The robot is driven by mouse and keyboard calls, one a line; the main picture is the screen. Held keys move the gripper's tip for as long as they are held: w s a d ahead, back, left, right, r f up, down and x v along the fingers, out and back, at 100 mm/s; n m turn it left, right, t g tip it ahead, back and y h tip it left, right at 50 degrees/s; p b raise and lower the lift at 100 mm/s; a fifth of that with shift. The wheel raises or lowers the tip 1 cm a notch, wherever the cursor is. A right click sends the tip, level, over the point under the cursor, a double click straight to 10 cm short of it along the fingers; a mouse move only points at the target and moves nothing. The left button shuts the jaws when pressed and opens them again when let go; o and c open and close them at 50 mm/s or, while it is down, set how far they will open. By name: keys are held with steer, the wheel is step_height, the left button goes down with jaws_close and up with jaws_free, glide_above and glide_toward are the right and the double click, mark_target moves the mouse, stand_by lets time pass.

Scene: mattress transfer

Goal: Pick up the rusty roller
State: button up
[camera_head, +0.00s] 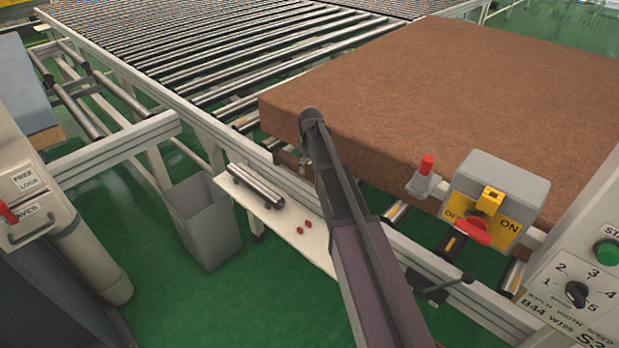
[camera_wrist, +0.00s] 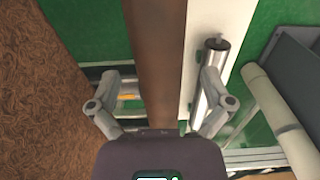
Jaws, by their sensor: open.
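No roller shows clear rust in either view. A crosswise roller with an orange patch (camera_wrist: 128,97) shows partly behind the left finger. My arm hides its fingertips in the head view.
A big brown mattress (camera_head: 480,80) covers the conveyor to the right. A grey bin (camera_head: 205,225) stands on the green floor. A control box with a red switch (camera_head: 495,200) stands at the right.

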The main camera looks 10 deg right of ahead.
mark_target(310, 168)
steer(key=shift+f+b, duration=1.2)
steer(key=shift+f, duration=0.3)
steer(key=c, duration=1.3)
